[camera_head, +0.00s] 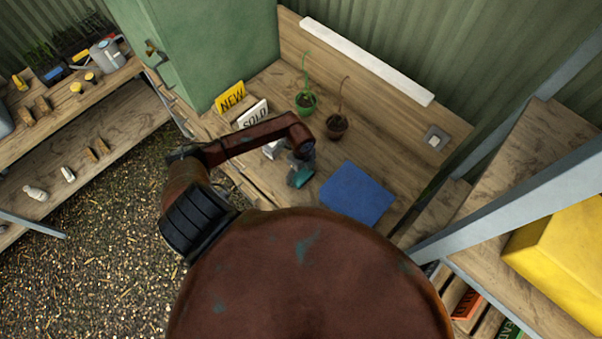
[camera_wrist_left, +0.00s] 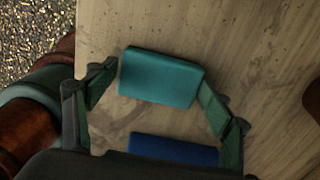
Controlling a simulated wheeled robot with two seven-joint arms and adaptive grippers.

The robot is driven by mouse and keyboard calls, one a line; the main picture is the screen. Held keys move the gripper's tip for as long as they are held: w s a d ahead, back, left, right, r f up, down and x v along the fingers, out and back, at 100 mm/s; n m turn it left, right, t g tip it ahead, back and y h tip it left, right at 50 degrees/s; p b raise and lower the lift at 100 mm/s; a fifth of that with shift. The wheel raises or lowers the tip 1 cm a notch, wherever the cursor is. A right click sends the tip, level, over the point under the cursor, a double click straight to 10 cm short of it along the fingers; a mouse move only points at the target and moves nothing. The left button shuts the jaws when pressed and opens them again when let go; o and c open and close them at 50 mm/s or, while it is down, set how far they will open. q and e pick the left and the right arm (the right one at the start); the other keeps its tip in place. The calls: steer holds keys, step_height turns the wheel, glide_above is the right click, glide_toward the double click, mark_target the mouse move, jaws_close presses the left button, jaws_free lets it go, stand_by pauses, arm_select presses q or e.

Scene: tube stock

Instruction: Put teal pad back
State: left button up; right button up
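The teal pad (camera_wrist_left: 162,77) is between the two fingers of my left gripper (camera_wrist_left: 158,82) in the left wrist view. The left wrist view shows part of this block (camera_wrist_left: 172,149) below the pad. My right gripper is not in view.
Two potted plants, a green pot (camera_head: 306,103) and a brown pot (camera_head: 337,126), stand behind the gripper. A NEW sign (camera_head: 231,97) and a SOLD sign (camera_head: 253,114) stand at left, near a green cabinet (camera_head: 215,50). A yellow box (camera_head: 565,255) is at right.

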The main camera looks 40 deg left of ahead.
mark_target(301, 174)
arm_select(q)
steer(key=shift+o, duration=1.1)
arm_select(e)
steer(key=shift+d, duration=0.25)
arm_select(q)
steer(key=shift+r, duration=0.1)
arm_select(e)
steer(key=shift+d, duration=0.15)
arm_select(q)
steer(key=shift+r, duration=0.25)
step_height(301, 174, up, 12)
steer(key=b, duration=0.1)
steer(key=shift+f+b, duration=0.2)
steer(key=shift+b, duration=0.2)
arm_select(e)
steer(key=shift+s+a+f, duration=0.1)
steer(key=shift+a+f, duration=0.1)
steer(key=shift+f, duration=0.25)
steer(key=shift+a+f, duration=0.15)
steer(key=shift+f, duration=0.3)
